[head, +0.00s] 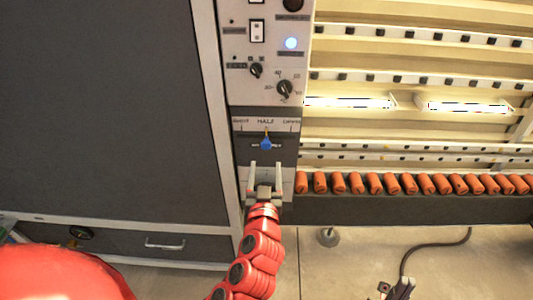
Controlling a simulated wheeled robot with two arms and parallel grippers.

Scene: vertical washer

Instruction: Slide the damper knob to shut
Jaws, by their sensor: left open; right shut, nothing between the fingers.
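The damper knob (266,144) is a small blue knob on a dark plate (245,148) on the washer's control column. It sits near the middle, below the label that reads HALF. The labels left and right of HALF are too small to read surely. My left gripper (265,168) is open and empty just below the knob, its two pale fingers pointing up toward it, one on each side of the knob's line. The fingers appear apart from the knob.
The grey control panel (265,48) above has black dials, switches and a lit blue button. A row of orange rollers (420,184) and bright lamps (350,102) lie to the right. A large dark panel (100,100) fills the left. A cable (435,248) lies on the floor.

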